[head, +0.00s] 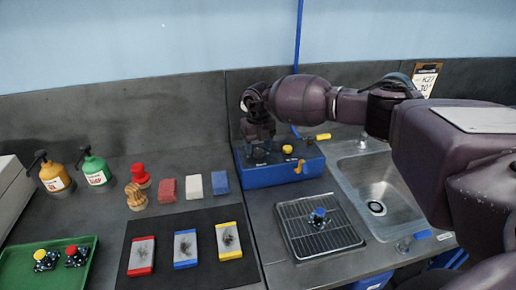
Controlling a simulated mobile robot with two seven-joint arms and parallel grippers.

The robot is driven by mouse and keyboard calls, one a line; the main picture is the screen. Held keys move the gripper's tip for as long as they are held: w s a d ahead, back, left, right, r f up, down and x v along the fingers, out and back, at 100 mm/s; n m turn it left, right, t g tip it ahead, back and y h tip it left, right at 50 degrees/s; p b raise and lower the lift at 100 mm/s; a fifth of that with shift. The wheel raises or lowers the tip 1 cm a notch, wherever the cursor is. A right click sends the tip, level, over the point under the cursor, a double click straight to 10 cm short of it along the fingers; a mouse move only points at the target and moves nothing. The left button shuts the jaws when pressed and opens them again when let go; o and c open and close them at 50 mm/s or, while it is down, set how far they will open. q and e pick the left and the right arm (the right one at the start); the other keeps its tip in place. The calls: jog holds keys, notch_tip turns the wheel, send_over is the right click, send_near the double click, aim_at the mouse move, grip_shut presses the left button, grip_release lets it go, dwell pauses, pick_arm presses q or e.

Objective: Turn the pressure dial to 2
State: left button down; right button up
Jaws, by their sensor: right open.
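A blue box (285,172) stands at the back of the bench, left of the sink. Its dark top carries a round yellow knob (287,149), and an orange-yellow piece (299,167) sits at its front edge. My right gripper (260,154) points down over the left part of the box top, open. It hides what lies beneath it, so I cannot make out the pressure dial, its numbers or its setting. I cannot tell whether the fingers touch anything. My left gripper is not in view.
A yellow-handled valve (322,137) projects at the box's right, beside a blue hose (297,60). A metal sink (378,183) and a wire rack (318,235) lie nearby. Coloured blocks, two pump bottles, a dark mat (190,221) and a green tray (22,262) are at left.

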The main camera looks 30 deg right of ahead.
aim_at(258, 150)
notch_tip(258, 150, up, 10)
jog(key=shift+f+b, duration=0.15)
jog(key=shift+b, duration=0.25)
jog(key=shift+f, duration=0.1)
dwell(0.4)
